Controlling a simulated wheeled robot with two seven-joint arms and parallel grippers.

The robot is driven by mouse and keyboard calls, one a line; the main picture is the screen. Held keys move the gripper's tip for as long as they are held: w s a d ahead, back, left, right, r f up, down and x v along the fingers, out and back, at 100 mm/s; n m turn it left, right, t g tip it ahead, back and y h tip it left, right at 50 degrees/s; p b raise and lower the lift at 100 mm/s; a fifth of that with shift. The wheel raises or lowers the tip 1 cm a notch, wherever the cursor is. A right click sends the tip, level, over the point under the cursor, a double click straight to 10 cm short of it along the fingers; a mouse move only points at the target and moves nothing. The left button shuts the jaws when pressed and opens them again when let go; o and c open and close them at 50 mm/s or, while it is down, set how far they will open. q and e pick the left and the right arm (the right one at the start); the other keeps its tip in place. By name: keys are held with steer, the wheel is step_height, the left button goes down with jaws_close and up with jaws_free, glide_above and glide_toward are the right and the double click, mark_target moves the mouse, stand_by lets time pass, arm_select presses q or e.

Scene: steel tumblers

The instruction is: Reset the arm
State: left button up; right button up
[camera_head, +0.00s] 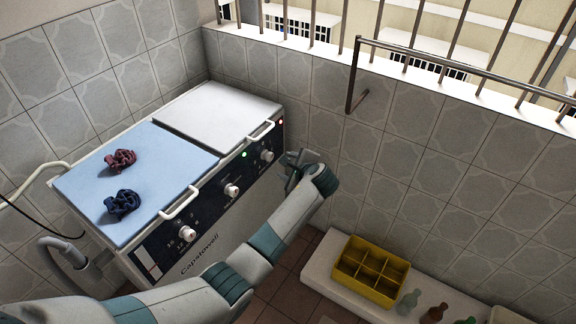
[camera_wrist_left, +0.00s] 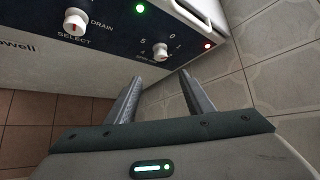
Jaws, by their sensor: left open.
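My left arm comes in from the lower left of the head view and reaches past the washing machine's front. My left gripper (camera_head: 295,170) is beside the machine's front right corner, near the tiled wall. In the left wrist view the gripper (camera_wrist_left: 161,76) has its two fingers apart with nothing between them. Behind the fingertips are the machine's panel and its right-hand knob (camera_wrist_left: 160,51). I cannot tell how wide the gap to the panel is. My right gripper is not in view.
The washing machine has a blue lid (camera_head: 135,205) bearing a dark red cloth (camera_head: 121,160) and a dark blue cloth (camera_head: 123,204), and a white lid (camera_head: 218,115). A yellow crate (camera_head: 371,271) and several bottles stand on a low ledge at right. A metal rail (camera_head: 352,75) juts from the wall.

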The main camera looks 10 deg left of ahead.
arm_select(q)
steer(key=shift+s+d+r, duration=0.1)
steer(key=shift+s+r, duration=0.05)
stand_by(0.5)
steer(key=s+d+f+n+g+h, duration=0.1)
steer(key=s+f+n+h, duration=0.1)
steer(key=s+f, duration=0.6)
steer(key=s+d+f+n+h, duration=0.15)
steer(key=s+f, duration=0.25)
steer(key=f, duration=0.8)
steer(key=s+f+n+g+h, duration=0.1)
steer(key=s+f+h, duration=0.1)
steer(key=s+f, duration=0.65)
steer(key=s+a+f+n+h, duration=0.1)
steer(key=s+f+n, duration=0.4)
steer(key=s, duration=0.9)
steer(key=s+a+f+n+h, duration=0.2)
steer(key=s+f+n, duration=0.4)
steer(key=s+f, duration=0.5)
steer(key=s, duration=0.4)
steer(key=shift+s, duration=0.2)
